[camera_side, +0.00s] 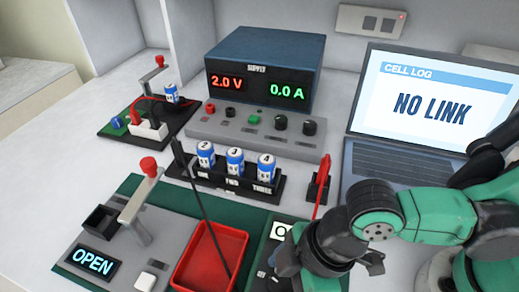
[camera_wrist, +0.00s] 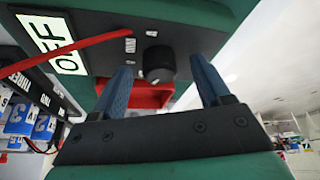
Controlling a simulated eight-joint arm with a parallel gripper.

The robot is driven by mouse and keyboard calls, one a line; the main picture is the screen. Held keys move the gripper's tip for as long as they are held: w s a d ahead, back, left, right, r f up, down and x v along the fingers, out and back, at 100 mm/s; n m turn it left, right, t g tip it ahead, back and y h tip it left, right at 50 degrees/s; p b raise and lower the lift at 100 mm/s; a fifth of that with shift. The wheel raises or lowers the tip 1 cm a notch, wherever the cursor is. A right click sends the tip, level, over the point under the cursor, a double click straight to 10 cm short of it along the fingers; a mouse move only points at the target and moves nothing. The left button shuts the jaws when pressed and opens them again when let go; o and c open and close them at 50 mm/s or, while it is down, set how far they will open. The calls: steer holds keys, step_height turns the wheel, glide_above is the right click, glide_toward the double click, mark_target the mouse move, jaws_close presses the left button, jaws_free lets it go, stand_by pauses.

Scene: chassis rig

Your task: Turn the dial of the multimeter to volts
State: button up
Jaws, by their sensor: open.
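The multimeter has a dark grey face (camera_wrist: 100,62) with a white display reading OFF (camera_wrist: 52,42) in the wrist view. In the side view only part of the display (camera_side: 281,230) shows, and my gripper hides the dial. My gripper (camera_wrist: 162,66) is open. In the wrist view its two blue fingers lie on either side of the dial; I cannot tell whether they touch it. The hand also shows in the side view (camera_side: 318,255).
A red lead (camera_wrist: 75,52) crosses the multimeter face. A red bin (camera_side: 222,236) stands left of it. Behind are a rack of cells (camera_side: 225,180), a red probe (camera_side: 322,178) and a laptop reading NO LINK (camera_side: 432,110). The power supply (camera_side: 265,65) is at the back.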

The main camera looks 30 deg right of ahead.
jaws_close()
steer(key=shift+m, duration=0.3)
steer(key=m+t, duration=0.1)
steer(key=m, duration=0.3)
steer(key=shift+s+a+t+h, duration=0.1)
steer(key=shift+t+h, duration=0.3)
steer(key=shift+m+t+h, duration=0.4)
steer(key=shift+m+h, duration=0.2)
steer(key=shift+m, duration=1.5)
jaws_free()
steer(key=shift+s+r, duration=0.1)
